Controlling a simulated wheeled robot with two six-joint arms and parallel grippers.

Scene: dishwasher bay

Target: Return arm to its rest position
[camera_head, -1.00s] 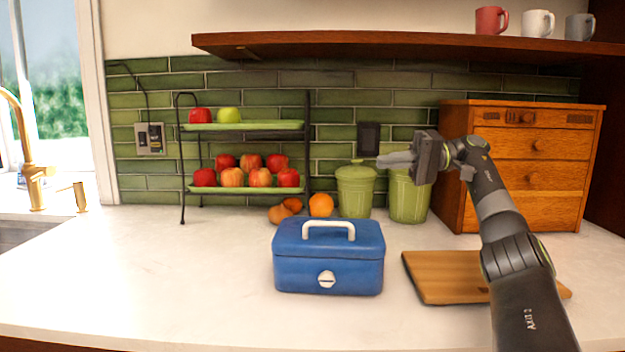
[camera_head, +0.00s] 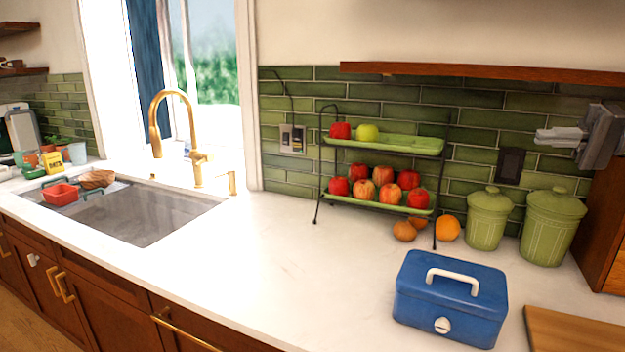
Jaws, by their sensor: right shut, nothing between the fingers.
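My right gripper (camera_head: 560,137) is at the far right of the head view, its fingers pointing left. It is shut and empty, raised in front of the green tiled wall and above the green canisters. Only the gripper shows; the rest of my right arm is outside the picture. My left gripper is not in view.
A blue box (camera_head: 452,298) with a white handle stands on the white counter (camera_head: 270,260). Green canisters (camera_head: 488,220), a two-tier fruit rack (camera_head: 385,143) and a cutting board (camera_head: 575,333) are nearby. A sink (camera_head: 150,215) lies left. The counter's middle is clear.

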